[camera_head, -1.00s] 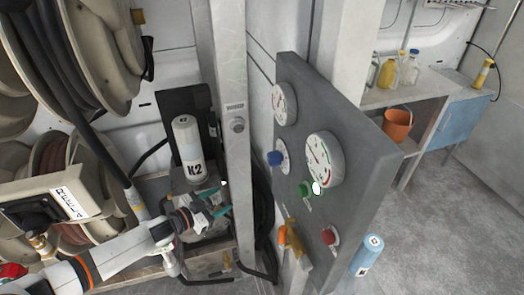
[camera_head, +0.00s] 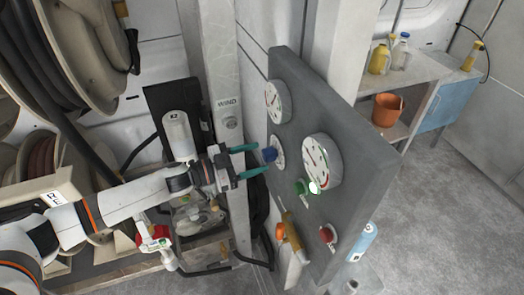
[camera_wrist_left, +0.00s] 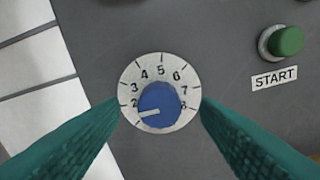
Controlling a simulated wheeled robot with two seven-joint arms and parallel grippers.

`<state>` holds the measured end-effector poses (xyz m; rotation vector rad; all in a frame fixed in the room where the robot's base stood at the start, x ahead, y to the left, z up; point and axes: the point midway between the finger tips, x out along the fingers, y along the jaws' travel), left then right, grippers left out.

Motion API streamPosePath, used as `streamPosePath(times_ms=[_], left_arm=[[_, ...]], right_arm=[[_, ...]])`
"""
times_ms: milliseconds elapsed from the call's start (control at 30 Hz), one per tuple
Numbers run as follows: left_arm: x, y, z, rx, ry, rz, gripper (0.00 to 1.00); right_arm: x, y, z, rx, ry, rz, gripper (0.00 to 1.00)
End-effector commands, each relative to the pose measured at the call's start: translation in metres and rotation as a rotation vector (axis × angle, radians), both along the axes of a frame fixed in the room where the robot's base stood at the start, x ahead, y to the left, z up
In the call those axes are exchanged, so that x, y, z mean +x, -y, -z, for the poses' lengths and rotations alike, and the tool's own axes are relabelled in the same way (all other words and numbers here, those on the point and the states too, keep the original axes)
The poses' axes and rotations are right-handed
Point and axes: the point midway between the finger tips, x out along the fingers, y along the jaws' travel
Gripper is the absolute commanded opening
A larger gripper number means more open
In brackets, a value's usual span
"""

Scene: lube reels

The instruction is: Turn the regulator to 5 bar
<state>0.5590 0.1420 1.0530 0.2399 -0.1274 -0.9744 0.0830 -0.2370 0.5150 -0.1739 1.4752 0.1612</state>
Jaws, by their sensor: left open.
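The regulator is a blue knob (camera_head: 270,154) on a pale round dial on the grey panel (camera_head: 350,150). In the left wrist view the dial (camera_wrist_left: 160,68) has numbers from 2 to 8. The white mark on the knob (camera_wrist_left: 160,97) points left and slightly down, just below the 2. My left gripper (camera_head: 256,160) is open, facing the panel. Its two teal fingers lie on either side of the knob, and I cannot tell whether they touch it. My right gripper is not in view.
Two gauges, a small one (camera_head: 278,101) and a larger one (camera_head: 321,161), sit on the panel. A green START button (camera_wrist_left: 287,41) is right of the dial. A red button (camera_head: 327,235) and an orange-handled valve (camera_head: 290,232) are lower. A metal post (camera_head: 228,80) stands left of the panel.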

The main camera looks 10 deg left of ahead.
Motion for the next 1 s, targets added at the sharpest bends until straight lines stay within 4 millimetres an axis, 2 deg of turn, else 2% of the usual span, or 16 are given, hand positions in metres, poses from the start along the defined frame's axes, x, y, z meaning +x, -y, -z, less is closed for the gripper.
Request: streamPosePath(times_ms=[100,200,533,567,833,1000], left_arm=[[0.010,0.014,-0.002,-0.002,0.000,-0.001,0.57],[0.014,0.019,-0.001,0.000,0.000,-0.002,0.57],[0.016,0.023,0.001,0.000,0.000,-0.002,0.57],[0.016,0.023,0.001,0.000,0.000,-0.002,0.55],[0.016,0.022,0.001,0.001,0.000,-0.001,0.12],[0.015,0.022,0.001,0.004,0.005,-0.001,0.12]], right_arm=[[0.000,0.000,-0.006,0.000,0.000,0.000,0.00],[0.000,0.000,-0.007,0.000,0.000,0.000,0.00],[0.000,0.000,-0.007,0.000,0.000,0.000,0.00],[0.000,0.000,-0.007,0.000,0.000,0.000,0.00],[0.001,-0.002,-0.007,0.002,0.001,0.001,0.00],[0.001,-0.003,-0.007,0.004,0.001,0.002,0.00]])
